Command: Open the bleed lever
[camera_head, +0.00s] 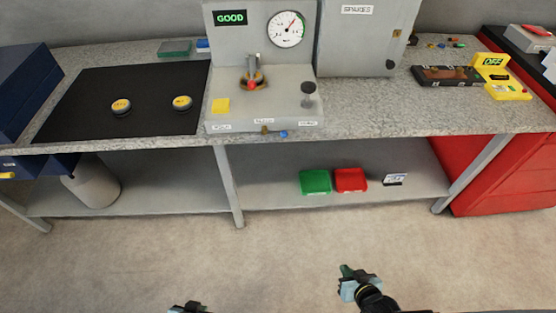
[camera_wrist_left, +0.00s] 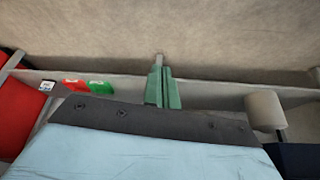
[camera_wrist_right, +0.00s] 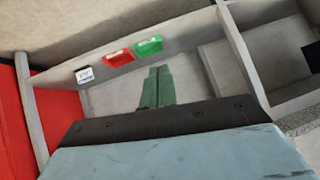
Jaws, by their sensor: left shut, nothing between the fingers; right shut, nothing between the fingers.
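My left gripper (camera_head: 188,307) and right gripper (camera_head: 347,272) are low, well in front of the bench, apart from the stand. Their green fingers (camera_wrist_left: 162,87) (camera_wrist_right: 157,87) are shut and empty.
A black mat (camera_head: 75,100) holds two yellow-topped discs (camera_head: 121,107) (camera_head: 182,102). A "SPARES" cabinet (camera_head: 365,40) stands right of the gauge. The lower shelf holds green (camera_head: 315,181) and red (camera_head: 350,179) boxes. The floor before the bench is clear.

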